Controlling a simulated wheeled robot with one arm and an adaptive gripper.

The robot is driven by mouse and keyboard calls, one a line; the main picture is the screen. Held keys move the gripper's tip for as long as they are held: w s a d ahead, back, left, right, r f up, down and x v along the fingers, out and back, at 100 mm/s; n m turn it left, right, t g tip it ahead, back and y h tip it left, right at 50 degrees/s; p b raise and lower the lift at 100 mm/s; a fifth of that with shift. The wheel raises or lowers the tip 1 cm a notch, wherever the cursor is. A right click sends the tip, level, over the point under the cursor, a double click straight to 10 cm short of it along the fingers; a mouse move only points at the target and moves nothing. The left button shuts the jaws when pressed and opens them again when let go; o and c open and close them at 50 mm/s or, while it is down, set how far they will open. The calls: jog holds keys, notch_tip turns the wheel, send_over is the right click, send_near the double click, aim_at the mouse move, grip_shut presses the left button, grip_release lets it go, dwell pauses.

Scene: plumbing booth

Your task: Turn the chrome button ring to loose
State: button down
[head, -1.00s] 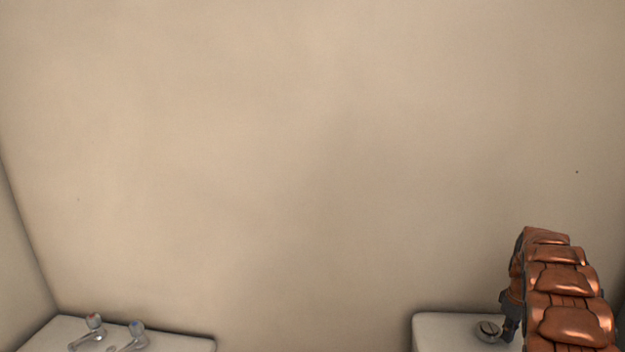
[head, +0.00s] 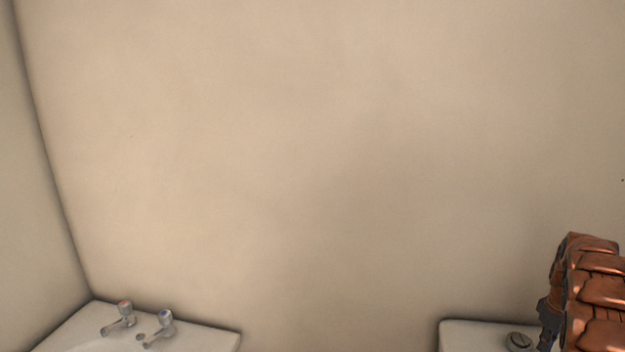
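The chrome button ring (head: 518,341) sits on top of the white cistern lid (head: 470,334) at the bottom right of the head view. Its lower part is near the frame's bottom edge. My gripper (head: 546,338) is just right of the ring, at the end of my copper-coloured arm, pointing down. The fingers are dark, small and partly cut off by the frame edge. I cannot tell whether they are open or shut, or whether they touch the ring.
A white basin (head: 205,338) with two chrome taps, the left tap (head: 121,315) and the right tap (head: 161,325), stands at the bottom left. A plain beige wall (head: 320,150) fills the back, meeting a side wall (head: 20,200) at the left. A gap lies between basin and cistern.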

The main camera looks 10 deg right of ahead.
notch_tip(320, 180, up, 5)
jog(key=shift+f, duration=0.1)
dwell(0.3)
jog(key=shift+a, duration=0.1)
